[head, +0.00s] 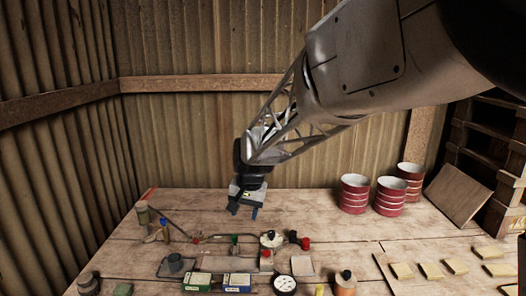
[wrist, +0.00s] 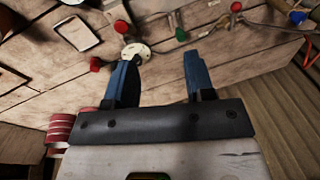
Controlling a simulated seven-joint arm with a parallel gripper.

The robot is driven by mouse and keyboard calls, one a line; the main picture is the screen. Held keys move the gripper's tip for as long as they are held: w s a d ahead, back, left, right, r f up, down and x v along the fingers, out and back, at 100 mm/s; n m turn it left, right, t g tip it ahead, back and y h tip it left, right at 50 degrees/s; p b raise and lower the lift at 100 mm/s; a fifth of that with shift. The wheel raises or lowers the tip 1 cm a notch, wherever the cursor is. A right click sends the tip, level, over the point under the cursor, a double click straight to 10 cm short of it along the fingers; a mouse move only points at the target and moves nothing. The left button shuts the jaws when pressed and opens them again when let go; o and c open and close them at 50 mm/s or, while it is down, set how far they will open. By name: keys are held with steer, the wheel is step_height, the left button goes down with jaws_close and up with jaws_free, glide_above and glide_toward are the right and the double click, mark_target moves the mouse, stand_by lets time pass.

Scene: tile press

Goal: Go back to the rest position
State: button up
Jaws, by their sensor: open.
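My gripper (head: 243,212) hangs above the back part of the wooden table (head: 310,207) in the head view. In the wrist view my gripper (wrist: 160,72) shows two blue fingers, spread apart with nothing between them. The fingers are clear of the pipe assembly (head: 215,238), which lies in front of them on the table. A round pale flange (wrist: 135,51) with a red knob appears just beyond the left finger in the wrist view.
Red-and-white cans (head: 354,194) stand at the back right. Small tan tiles (head: 456,266) lie on a board at the right. Boxes (head: 197,281), a gauge (head: 285,284) and bottles sit along the front. The back middle of the table is fairly clear.

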steer(key=s+d+r+h, duration=0.1)
steer(key=s+d+r, duration=0.2)
steer(key=s+d, duration=0.55)
steer(key=s+d+r, duration=0.2)
steer(key=s+d, duration=0.5)
steer(key=s, duration=0.2)
steer(key=s+d+f, duration=0.1)
steer(key=s+d, duration=0.3)
steer(key=s, duration=0.4)
steer(key=s+d+f+n+t+h, duration=0.1)
steer(key=s+d, duration=0.3)
steer(key=s, duration=0.5)
steer(key=shift+f, duration=0.15)
